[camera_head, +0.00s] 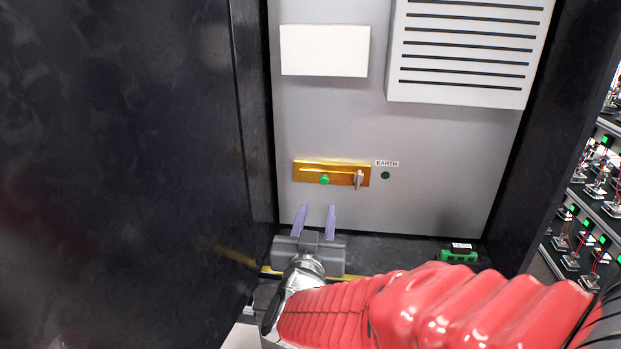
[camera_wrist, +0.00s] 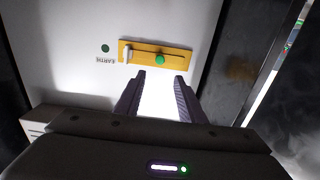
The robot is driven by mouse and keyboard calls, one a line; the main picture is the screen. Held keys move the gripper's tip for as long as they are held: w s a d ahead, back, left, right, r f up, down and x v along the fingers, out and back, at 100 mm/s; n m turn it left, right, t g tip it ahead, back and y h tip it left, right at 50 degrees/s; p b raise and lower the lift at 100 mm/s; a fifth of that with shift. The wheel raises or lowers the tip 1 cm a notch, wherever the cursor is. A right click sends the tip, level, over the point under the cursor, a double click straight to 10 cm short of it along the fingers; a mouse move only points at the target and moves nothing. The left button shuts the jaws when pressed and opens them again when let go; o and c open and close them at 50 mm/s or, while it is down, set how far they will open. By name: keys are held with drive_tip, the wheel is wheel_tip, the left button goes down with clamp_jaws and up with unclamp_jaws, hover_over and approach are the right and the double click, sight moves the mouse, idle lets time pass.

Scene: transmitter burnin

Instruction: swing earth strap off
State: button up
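A gold plate (camera_head: 308,173) is fixed low on the grey back panel, to the left of the EARTH label (camera_head: 386,163). It carries a green knob (camera_head: 324,179) and, at its right end, an upright silver piece (camera_head: 358,180). A thin strip runs along the plate; I cannot tell for sure which part is the strap. My gripper (camera_head: 316,208) is open and empty, below and in front of the plate. In the wrist view the plate (camera_wrist: 140,48) shows upside down, and the green knob (camera_wrist: 160,60) lies beyond the gap between my fingertips (camera_wrist: 160,78), apart from them.
A dark indicator (camera_head: 385,175) sits under the label. A white panel (camera_head: 325,50) and a slotted vent box (camera_head: 465,50) are above. Dark cabinet walls (camera_head: 130,170) stand on both sides. A small green block (camera_head: 458,256) lies on the cabinet floor at right.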

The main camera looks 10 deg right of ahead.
sight(323, 181)
drive_tip(key=x, duration=1.3)
drive_tip(key=shift+w+f, duration=0.1)
drive_tip(key=shift+w, duration=0.05)
clamp_jaws()
idle(0.4)
